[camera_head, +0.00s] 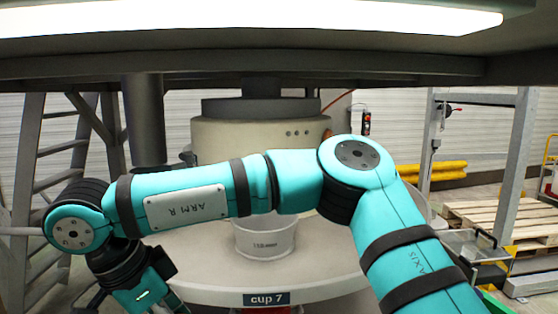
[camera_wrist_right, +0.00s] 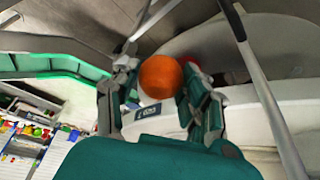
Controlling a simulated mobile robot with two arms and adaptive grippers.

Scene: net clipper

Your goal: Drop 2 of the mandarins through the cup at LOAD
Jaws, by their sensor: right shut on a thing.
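My right arm crosses the head view from the right, and its gripper (camera_head: 150,290) is at the lower left, partly cut off by the frame's bottom edge. In the right wrist view the right gripper (camera_wrist_right: 160,82) is shut on an orange mandarin (camera_wrist_right: 159,76), held between its fingers. A pale round cup (camera_head: 264,237) stands on the round machine plate (camera_head: 330,277), partly behind my arm. A dark sign reading "cup 7" (camera_head: 267,298) is on the plate's front edge. A small sign (camera_wrist_right: 152,112) shows behind the mandarin, its text unclear. I see no LOAD sign. My left gripper is out of view.
A cream machine column (camera_head: 222,135) rises behind the plate under a wide dark overhead structure (camera_head: 300,62). A ladder (camera_head: 62,150) stands at left. A wooden pallet (camera_head: 505,215) and a metal frame (camera_head: 515,165) are at right. Thin metal bars (camera_wrist_right: 255,70) cross near the gripper.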

